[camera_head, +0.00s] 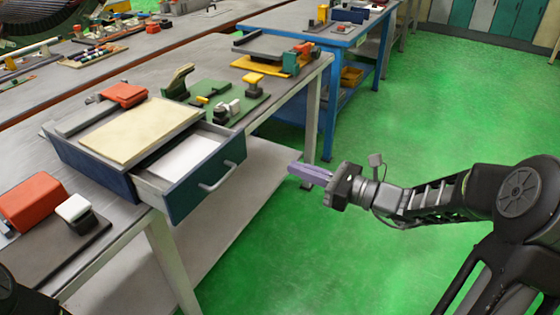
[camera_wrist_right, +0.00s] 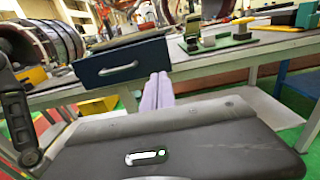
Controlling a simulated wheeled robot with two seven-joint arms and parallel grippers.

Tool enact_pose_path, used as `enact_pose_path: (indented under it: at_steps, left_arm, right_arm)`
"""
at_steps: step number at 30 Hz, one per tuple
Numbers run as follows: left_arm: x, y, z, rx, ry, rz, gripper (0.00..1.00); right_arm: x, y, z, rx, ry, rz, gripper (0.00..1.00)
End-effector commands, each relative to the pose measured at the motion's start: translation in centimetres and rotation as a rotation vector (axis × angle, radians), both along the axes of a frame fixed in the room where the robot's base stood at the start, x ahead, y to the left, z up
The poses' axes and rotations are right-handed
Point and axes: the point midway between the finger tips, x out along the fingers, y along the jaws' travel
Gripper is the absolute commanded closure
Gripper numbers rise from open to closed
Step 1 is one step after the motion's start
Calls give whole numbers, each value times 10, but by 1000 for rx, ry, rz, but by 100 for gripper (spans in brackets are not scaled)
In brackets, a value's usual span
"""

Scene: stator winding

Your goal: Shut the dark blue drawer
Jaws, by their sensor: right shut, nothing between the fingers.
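The dark blue drawer (camera_head: 207,185) stands pulled out of its dark blue cabinet (camera_head: 95,170) on the grey workbench. Its white inside shows, and a silver bar handle (camera_head: 218,178) is on its front. In the right wrist view the drawer front (camera_wrist_right: 108,72) is ahead, left of the fingers. My right gripper (camera_head: 294,168) has purple fingers, shut and empty. It is in the air to the right of the drawer front, apart from it. The fingers also show in the right wrist view (camera_wrist_right: 159,82). My left gripper is not in view.
A beige board (camera_head: 142,128) lies on the cabinet top. A red block (camera_head: 124,95) and a green plate with small parts (camera_head: 215,105) are behind it. A red item (camera_head: 30,202) is at the bench's near left. Open green floor (camera_head: 300,255) lies right of the bench.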

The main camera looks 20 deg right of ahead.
Motion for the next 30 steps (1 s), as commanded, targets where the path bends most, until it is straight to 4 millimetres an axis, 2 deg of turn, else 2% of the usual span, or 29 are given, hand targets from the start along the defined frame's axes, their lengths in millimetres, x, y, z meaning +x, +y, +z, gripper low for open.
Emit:
enact_pose_path:
  at_steps: [5,19,24,30]
  left_arm:
    - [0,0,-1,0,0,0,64]
    - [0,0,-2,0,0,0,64]
    - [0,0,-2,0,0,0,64]
    - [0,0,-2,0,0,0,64]
  right_arm:
    - [16,15,0,1,-2,4,100]
    - [85,72,0,0,0,3,100]
    - [99,83,0,-1,-1,2,100]
    - [103,86,0,-1,0,1,100]
